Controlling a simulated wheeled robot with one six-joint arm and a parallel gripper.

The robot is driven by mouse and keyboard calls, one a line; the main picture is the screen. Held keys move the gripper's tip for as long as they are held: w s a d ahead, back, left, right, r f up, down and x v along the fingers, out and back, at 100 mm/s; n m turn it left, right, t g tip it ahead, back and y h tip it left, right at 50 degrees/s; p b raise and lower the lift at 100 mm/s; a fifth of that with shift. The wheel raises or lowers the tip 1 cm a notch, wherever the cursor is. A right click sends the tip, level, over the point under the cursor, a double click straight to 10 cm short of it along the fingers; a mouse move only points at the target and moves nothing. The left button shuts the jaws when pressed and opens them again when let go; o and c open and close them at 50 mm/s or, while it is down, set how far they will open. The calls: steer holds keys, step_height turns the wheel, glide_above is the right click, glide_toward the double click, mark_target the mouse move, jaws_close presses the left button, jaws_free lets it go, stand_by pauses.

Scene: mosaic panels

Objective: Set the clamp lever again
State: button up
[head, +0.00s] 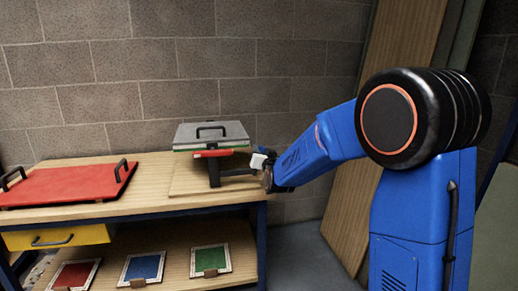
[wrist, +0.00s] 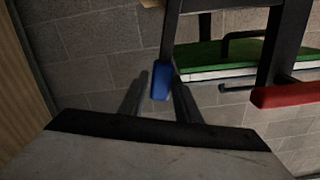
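A dark clamp stand (head: 214,172) with a red bar (head: 213,153) is at the right end of the bench in the head view. A lever with a blue grip (wrist: 160,82) hangs down in the wrist view, and the red bar (wrist: 285,95) is to its right. My gripper (head: 262,163) is beside the clamp's right side. In the wrist view its two dark fingers (wrist: 157,75) are apart, with the blue grip at their tips, nearer the right finger. Whether they touch it I cannot tell. The blue grip is not visible in the head view.
A grey-topped slab with a green layer and black handle (head: 211,136) is above the clamp. A red panel with handles (head: 65,187) lies on the bench left. Red, blue (head: 143,267) and green (head: 209,260) panels stand below, near a yellow drawer (head: 56,237).

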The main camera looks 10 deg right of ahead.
steer(key=shift+w, duration=2.15)
jaws_close()
